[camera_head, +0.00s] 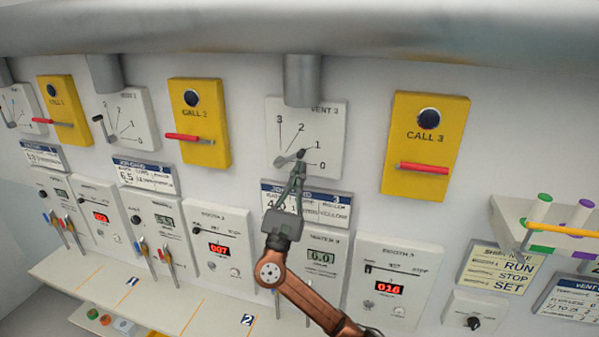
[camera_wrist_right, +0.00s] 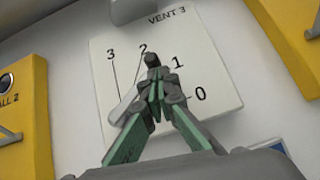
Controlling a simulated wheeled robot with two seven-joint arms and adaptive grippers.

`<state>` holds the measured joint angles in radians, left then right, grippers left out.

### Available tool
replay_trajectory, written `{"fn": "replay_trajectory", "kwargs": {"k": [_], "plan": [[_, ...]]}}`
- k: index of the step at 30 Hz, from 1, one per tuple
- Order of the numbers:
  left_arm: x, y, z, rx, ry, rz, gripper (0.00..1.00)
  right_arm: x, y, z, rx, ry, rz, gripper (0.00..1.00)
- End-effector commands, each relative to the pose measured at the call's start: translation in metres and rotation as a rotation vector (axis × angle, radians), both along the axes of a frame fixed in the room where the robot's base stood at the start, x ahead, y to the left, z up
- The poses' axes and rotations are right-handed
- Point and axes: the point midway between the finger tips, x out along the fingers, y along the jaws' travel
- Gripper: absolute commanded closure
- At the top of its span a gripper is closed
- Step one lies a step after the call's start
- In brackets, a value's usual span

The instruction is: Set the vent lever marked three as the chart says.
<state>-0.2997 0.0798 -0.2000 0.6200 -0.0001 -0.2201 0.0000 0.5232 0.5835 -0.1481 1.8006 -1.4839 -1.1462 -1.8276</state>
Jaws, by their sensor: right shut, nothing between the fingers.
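The vent 3 plate (camera_head: 333,112) is white with marks 0 to 3; it also fills the middle of the right wrist view (camera_wrist_right: 215,60). Its grey lever (camera_head: 284,161) runs from the pivot up and right towards the dark knob (camera_wrist_right: 151,60), roughly at mark 1; the exact setting is hard to tell. My right gripper (camera_head: 299,168) is shut and empty, its tips at the knob and covering part of the lever; contact is unclear. A vent chart (camera_head: 571,303) is cut off at the lower right, its lines too small to read. My left gripper is out of view.
The yellow call 3 box (camera_head: 427,150) with a red handle is right of the plate. A grey pipe (camera_head: 302,80) comes down above the plate. Job card 3 (camera_head: 337,213) is below it, partly behind my gripper. A shelf with colored spools (camera_head: 545,240) juts out at right.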

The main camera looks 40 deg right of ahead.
Motion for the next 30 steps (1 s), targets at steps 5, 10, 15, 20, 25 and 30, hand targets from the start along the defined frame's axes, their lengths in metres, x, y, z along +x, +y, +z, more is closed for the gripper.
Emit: {"fn": "replay_trajectory", "kwargs": {"k": [5, 10, 15, 20, 25, 30], "plan": [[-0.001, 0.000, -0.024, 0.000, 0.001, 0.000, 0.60, 0.002, 0.001, -0.029, 0.002, 0.002, 0.002, 1.00], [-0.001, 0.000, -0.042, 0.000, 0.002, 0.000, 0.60, -0.005, 0.016, -0.058, 0.003, 0.002, 0.009, 1.00], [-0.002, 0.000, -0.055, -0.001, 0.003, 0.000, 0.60, -0.020, 0.038, -0.083, 0.003, 0.002, 0.007, 1.00], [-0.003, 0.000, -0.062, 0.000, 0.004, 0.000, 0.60, -0.030, 0.053, -0.099, 0.002, 0.003, 0.007, 1.00], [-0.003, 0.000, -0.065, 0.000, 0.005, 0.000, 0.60, -0.036, 0.060, -0.105, 0.008, -0.006, 0.007, 1.00], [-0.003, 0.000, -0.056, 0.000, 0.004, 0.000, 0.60, -0.036, 0.051, -0.070, 0.156, -0.158, 0.057, 1.00]]}}
